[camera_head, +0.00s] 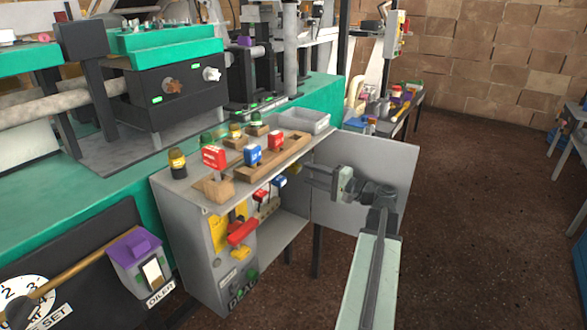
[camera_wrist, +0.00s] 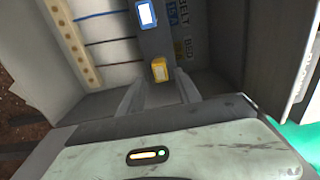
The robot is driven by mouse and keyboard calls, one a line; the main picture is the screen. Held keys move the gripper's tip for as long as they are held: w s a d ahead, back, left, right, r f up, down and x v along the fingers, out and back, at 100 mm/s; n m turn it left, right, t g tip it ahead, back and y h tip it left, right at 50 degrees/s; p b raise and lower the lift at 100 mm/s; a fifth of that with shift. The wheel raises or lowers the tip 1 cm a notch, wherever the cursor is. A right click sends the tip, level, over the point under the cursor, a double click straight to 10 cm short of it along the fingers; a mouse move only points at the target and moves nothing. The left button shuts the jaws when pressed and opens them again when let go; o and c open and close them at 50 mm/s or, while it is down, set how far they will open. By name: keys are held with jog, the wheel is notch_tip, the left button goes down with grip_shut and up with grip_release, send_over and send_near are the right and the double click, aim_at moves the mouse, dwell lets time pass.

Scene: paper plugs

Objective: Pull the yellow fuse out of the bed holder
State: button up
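The yellow fuse (camera_wrist: 160,69) sits in a dark holder strip (camera_wrist: 155,43) inside the grey cabinet, beside a label reading BED. A blue fuse (camera_wrist: 146,14) sits farther along the same strip, near a label reading BELT. In the wrist view my gripper (camera_wrist: 158,90) is open and empty, its two fingers apart and pointing at the yellow fuse, which lies just beyond the tips. In the head view my gripper (camera_head: 314,181) is at the cabinet's open front, and the yellow fuse is too small to make out surely.
The cabinet door (camera_head: 384,168) stands open behind my gripper. On the cabinet top are a wooden rack (camera_head: 283,157), red and blue plugs, and a grey tray (camera_head: 305,121). Inside, a red fuse (camera_head: 262,195) shows. Brown floor (camera_head: 480,220) to the right is clear.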

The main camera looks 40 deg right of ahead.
aim_at(299, 170)
jog(key=shift+w, duration=0.1)
jog(key=shift+x, duration=1.95)
grip_shut()
